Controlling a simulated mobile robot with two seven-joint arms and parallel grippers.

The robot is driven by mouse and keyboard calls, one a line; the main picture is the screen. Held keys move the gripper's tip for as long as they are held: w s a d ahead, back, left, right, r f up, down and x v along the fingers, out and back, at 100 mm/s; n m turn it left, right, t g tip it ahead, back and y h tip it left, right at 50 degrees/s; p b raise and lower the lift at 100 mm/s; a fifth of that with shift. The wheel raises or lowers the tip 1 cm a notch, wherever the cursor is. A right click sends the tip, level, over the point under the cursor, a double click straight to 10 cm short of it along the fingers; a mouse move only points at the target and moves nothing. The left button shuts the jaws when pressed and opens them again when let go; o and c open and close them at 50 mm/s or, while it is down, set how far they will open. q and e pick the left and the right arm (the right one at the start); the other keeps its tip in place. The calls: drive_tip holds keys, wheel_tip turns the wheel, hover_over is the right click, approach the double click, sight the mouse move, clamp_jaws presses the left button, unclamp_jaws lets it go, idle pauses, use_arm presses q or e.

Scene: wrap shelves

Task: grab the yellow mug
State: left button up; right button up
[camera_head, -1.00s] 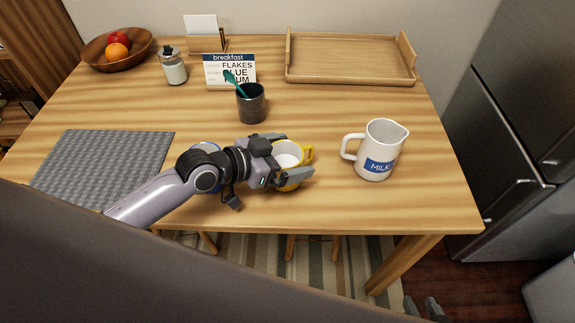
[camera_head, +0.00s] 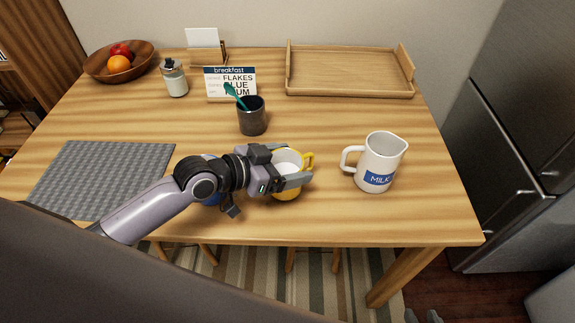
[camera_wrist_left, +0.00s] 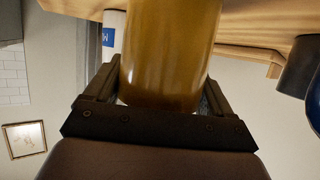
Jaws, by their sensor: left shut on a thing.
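The yellow mug (camera_head: 287,193) has a white inside and stands upright at the front middle of the table in the head view, its handle to the right. My left gripper (camera_head: 289,170) is shut on the mug, one finger on its far side and one on its near side. In the left wrist view the yellow mug (camera_wrist_left: 168,50) fills the space between the two fingers of my left gripper (camera_wrist_left: 160,95). I cannot tell whether the mug touches the table. At the bottom edge of the head view, a small part of my right gripper (camera_head: 424,316) shows.
A white milk jug (camera_head: 378,160) stands right of the mug. A dark cup (camera_head: 252,119) with a teal utensil is behind it. A grey mat (camera_head: 100,178) lies left; a wooden tray (camera_head: 350,72) lies at the back.

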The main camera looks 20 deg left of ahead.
use_arm(q)
wheel_tip(320, 180, up, 18)
drive_tip(key=p, duration=0.2)
drive_tip(key=shift+r, duration=0.25)
idle(0.5)
